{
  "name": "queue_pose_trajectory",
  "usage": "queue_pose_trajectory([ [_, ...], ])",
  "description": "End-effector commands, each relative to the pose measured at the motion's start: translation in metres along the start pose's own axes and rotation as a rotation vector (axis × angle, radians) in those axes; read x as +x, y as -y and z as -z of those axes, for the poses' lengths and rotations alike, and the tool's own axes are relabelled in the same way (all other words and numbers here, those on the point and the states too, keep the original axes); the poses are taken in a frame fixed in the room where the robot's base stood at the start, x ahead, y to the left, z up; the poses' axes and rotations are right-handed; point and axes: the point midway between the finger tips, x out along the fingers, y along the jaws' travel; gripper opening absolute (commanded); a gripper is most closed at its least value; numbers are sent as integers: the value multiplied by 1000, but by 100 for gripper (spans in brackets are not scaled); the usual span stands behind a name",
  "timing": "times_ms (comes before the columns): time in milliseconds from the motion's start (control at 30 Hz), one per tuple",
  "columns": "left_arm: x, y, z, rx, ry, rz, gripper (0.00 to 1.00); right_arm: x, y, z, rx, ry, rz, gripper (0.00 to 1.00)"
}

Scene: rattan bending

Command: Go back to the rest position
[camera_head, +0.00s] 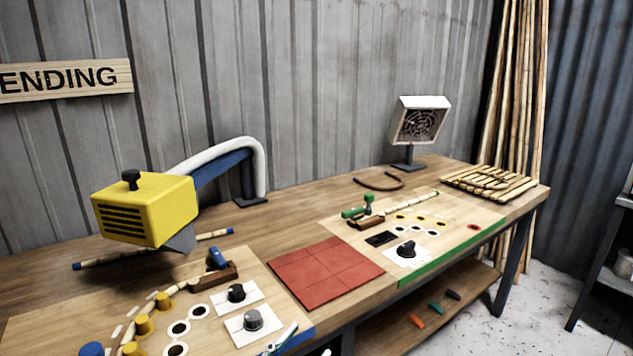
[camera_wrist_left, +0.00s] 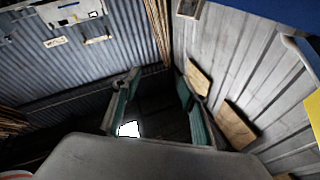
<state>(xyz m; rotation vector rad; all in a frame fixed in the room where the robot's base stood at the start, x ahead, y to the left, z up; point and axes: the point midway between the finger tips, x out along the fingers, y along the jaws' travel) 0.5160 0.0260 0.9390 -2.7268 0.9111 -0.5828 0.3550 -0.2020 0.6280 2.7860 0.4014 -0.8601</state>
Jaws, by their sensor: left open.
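My left gripper (camera_wrist_left: 157,108) shows in the left wrist view, with its two teal-padded fingers spread apart and nothing between them. In the head view only what looks like a finger of it (camera_head: 281,338) shows at the bottom edge, over the front of the left board. The rest of that arm is out of the picture. My right gripper is in neither view.
A workbench (camera_head: 290,216) carries a yellow blower head (camera_head: 145,210), two jig boards with pegs and knobs, a red tiled mat (camera_head: 325,272), a white-framed heater (camera_head: 420,122) and a slatted bamboo piece (camera_head: 490,184). Bamboo poles (camera_head: 515,80) stand in the corner.

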Motion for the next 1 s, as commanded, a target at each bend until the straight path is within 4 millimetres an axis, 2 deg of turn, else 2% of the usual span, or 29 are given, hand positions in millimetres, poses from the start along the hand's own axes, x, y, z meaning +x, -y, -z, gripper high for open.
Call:
queue_pose_trajectory([
  [33, -23, 3, -31, -34, 99, 50, 43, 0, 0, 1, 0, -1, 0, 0],
  [100, -54, 7, -68, -66, 225, 106, 43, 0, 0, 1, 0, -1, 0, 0],
  [167, -83, 7, -98, -92, 331, 144, 43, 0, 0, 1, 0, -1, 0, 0],
  [300, -160, -2, -157, -151, 571, 206, 43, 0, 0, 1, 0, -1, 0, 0],
  [400, -215, -14, -187, -189, 725, 230, 43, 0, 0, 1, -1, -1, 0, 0],
  [500, -262, -27, -206, -220, 846, 240, 43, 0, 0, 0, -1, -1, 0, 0],
  [600, -296, -37, -217, -242, 930, 243, 43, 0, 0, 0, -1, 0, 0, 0],
  [733, -317, -44, -223, -257, 982, 243, 43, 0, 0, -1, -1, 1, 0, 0],
  [1000, -321, -45, -224, -258, 991, 242, 43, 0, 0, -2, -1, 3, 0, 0],
])
